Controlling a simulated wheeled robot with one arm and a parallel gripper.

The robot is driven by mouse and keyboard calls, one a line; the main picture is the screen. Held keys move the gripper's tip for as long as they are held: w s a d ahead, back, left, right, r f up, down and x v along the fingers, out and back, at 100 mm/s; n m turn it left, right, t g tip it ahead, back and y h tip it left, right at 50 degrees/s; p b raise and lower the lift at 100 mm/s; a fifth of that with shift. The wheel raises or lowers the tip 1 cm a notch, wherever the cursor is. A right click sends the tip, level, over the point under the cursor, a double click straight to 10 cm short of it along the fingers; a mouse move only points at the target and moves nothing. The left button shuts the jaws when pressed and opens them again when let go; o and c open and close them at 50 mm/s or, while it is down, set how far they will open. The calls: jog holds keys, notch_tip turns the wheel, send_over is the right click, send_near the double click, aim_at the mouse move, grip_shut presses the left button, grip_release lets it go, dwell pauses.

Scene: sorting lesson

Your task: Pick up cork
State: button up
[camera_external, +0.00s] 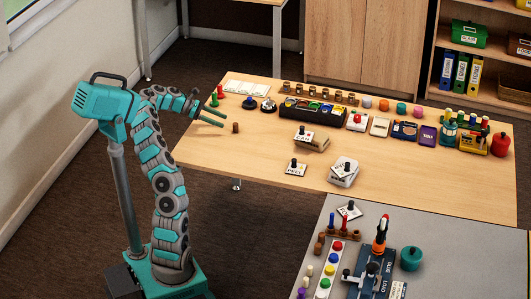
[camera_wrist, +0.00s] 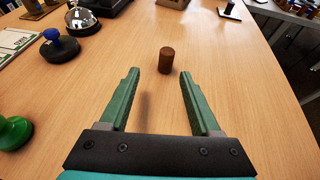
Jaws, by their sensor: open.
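The cork (camera_external: 235,128) is a small brown cylinder standing upright on the wooden table (camera_external: 270,150), near its left end. In the wrist view the cork (camera_wrist: 166,60) stands just beyond my fingertips, roughly midway between them. My gripper (camera_external: 215,117) is open and empty, with two green fingers reaching over the table's left part. In the wrist view my gripper (camera_wrist: 160,75) points towards the cork, its fingers spread wider than the cork. Nothing hides the cork in either view.
A green stamp (camera_wrist: 14,130), a blue-knobbed stamp (camera_wrist: 58,45) and a desk bell (camera_wrist: 82,18) stand left of my gripper. A black tray (camera_external: 313,110) is further back. The table around the cork is clear.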

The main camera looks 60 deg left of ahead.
aim_at(235, 127)
jog(key=shift+s+d+x, duration=0.1)
jog(key=shift+d+x, duration=0.05)
jog(key=shift+x, duration=1.15)
jog(key=shift+s+d+x, duration=0.1)
jog(key=shift+d+x, duration=0.05)
jog(key=shift+x, duration=1.1)
jog(key=shift+s+d+x, duration=0.1)
jog(key=shift+d+x, duration=0.05)
jog(key=shift+x, duration=1.15)
jog(key=shift+r, duration=0.15)
grip_shut()
